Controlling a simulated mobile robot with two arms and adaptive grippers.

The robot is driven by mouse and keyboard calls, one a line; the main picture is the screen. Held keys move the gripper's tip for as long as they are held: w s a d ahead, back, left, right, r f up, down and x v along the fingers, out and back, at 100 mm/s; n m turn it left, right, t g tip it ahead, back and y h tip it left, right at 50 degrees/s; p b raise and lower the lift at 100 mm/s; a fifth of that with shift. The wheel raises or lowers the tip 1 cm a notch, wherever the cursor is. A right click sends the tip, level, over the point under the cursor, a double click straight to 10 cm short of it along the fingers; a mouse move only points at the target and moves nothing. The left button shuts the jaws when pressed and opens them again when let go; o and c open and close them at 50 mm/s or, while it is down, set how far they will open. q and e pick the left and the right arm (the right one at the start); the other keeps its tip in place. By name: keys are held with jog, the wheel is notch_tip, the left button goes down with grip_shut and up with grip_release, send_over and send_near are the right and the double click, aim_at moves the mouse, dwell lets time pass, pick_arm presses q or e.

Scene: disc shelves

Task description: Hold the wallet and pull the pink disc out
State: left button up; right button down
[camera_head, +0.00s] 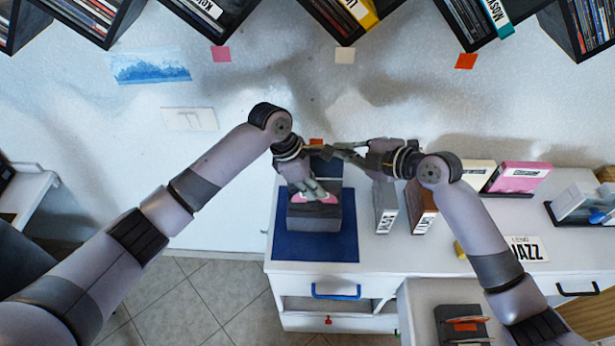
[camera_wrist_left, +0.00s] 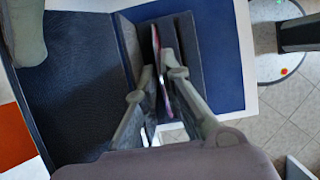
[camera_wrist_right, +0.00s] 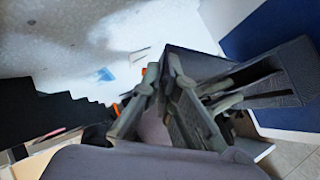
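The dark grey wallet (camera_head: 314,222) stands open on a blue mat (camera_head: 343,246) on the white cabinet top. It also shows in the left wrist view (camera_wrist_left: 85,90) and the right wrist view (camera_wrist_right: 270,62). The pink disc (camera_wrist_left: 160,60) stands edge-on between the wallet's covers, partly hidden by my fingers. My left gripper (camera_wrist_left: 163,72) has a finger on each side of the disc and looks shut on it. My right gripper (camera_head: 338,150) is at the upper edge of the wallet's back cover. Its fingertips (camera_wrist_right: 162,64) are close together at the cover's corner, which they partly hide.
A grey case (camera_head: 386,208) and a brown case (camera_head: 421,208) stand just right of the mat. A pink box (camera_head: 517,177) and a JAZZ card (camera_head: 527,249) are farther right. An open drawer (camera_head: 412,305) juts out in front. Filled disc shelves hang above.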

pick_arm(q)
jog(key=shift+d+f, duration=0.1)
jog(key=shift+f, duration=0.2)
grip_shut()
jog(key=shift+r, duration=0.15)
jog(key=shift+r, duration=4.9)
pick_arm(e)
jog(key=c, duration=1.7)
grip_release()
jog(key=shift+s+d, duration=0.1)
